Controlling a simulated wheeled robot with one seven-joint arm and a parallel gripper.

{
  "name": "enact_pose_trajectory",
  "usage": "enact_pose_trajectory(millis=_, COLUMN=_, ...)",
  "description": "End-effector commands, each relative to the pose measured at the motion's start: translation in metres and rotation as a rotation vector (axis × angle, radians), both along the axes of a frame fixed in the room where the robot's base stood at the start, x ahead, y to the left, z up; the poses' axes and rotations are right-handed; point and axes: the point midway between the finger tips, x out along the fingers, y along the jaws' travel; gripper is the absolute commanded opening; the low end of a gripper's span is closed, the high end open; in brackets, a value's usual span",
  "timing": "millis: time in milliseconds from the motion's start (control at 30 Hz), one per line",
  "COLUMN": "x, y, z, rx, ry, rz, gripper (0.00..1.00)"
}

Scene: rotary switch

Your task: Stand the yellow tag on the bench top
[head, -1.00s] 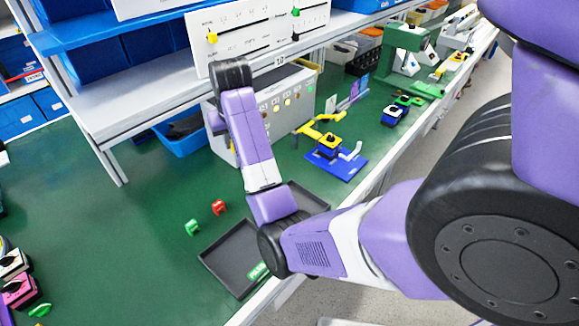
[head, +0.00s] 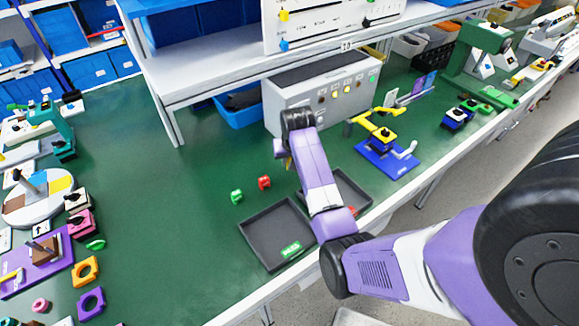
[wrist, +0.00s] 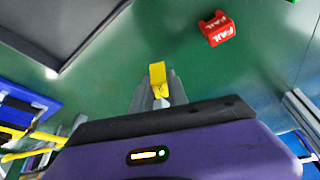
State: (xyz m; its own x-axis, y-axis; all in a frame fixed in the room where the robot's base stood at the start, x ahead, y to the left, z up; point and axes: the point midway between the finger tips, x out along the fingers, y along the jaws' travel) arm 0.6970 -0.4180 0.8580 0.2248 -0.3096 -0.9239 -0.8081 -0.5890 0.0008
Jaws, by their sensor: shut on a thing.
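The yellow tag (wrist: 157,75) is between the fingertips of my gripper (wrist: 158,92) in the wrist view, held over the green bench top (wrist: 200,75). My gripper is shut on it. In the head view my gripper (head: 284,155) hangs down in front of the grey control box, and only a sliver of yellow shows there. The wrist hides most of the fingers. I cannot tell how high the tag is above the bench top (head: 170,215).
A red tag marked FAIL (wrist: 217,29) and a green tag (head: 236,196) stand near my gripper. Two dark trays (head: 250,228) lie at the front edge, the right one partly behind my arm. The grey control box (head: 335,95) stands behind.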

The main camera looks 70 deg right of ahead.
Motion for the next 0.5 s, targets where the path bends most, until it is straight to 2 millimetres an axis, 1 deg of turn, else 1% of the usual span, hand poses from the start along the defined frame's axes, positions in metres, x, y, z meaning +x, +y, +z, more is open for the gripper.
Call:
enact_pose_trajectory(millis=100, x=-0.001, y=0.001, z=-0.019, rx=0.003, ry=0.004, rz=0.0, gripper=0.0)
enact_pose_trajectory(millis=200, x=-0.001, y=0.001, z=-0.031, rx=0.003, ry=0.002, rz=-0.001, gripper=0.0)
enact_pose_trajectory(millis=300, x=0.0, y=0.0, z=-0.036, rx=0.002, ry=0.001, rz=-0.001, gripper=0.0)
enact_pose_trajectory(millis=500, x=0.0, y=0.0, z=-0.037, rx=0.001, ry=0.001, rz=0.0, gripper=0.0)
